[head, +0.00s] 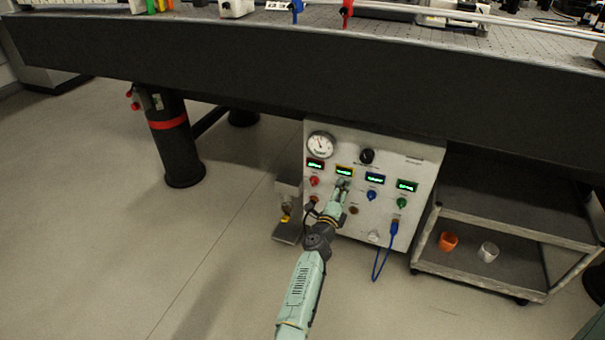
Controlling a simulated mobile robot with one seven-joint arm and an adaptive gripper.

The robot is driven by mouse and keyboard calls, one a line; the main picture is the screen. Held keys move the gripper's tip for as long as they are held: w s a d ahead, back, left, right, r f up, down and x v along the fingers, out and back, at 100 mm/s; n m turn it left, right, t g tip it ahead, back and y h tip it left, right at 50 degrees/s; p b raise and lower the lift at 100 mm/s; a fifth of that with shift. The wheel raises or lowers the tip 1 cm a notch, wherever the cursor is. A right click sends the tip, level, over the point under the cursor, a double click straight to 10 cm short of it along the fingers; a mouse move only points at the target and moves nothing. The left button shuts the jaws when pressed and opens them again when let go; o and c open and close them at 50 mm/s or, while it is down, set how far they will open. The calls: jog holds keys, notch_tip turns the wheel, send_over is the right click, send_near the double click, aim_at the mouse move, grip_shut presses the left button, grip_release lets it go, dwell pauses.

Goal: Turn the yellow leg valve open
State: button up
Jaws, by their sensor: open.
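A pale control panel (425,175) stands under the bench and carries a row of coloured displays with knobs below them. The yellow-framed display (344,171) is second from the left. The yellow valve itself cannot be made out; my gripper covers the spot below that display. My gripper (343,184) is open at the panel face, with my arm reaching up from the lower middle. Whether its fingers are around the valve or touching it cannot be told at this size.
A red knob (314,181) sits left of my gripper; a blue knob (371,195) and a green knob (402,202) sit right. A blue cable (377,264) hangs from the panel. A grey cart (480,275) stands right. The bench edge (250,75) overhangs. Floor at left is clear.

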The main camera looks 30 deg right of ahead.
jog(key=n+p, duration=0.1)
jog(key=n, duration=0.1)
jog(key=n+p, duration=0.1)
jog(key=n, duration=0.2)
jog(key=shift+r+n, duration=0.2)
jog(key=shift+n, duration=0.1)
jog(key=s+a+n+p, duration=0.7)
jog(key=a+n+p, duration=0.2)
jog(key=n+p, duration=0.25)
jog(key=w+a+r+n+t+y+b, duration=0.1)
jog(key=w+a+r+n+t+y, duration=0.2)
jog(key=w+a+r, duration=1.2)
jog(key=shift+a+r+n+t+y+b, duration=0.35)
jog(key=shift+r+n+t, duration=0.4)
jog(key=shift+r+t, duration=1)
jog(key=shift+d+f, duration=0.1)
jog(key=shift+f, duration=0.1)
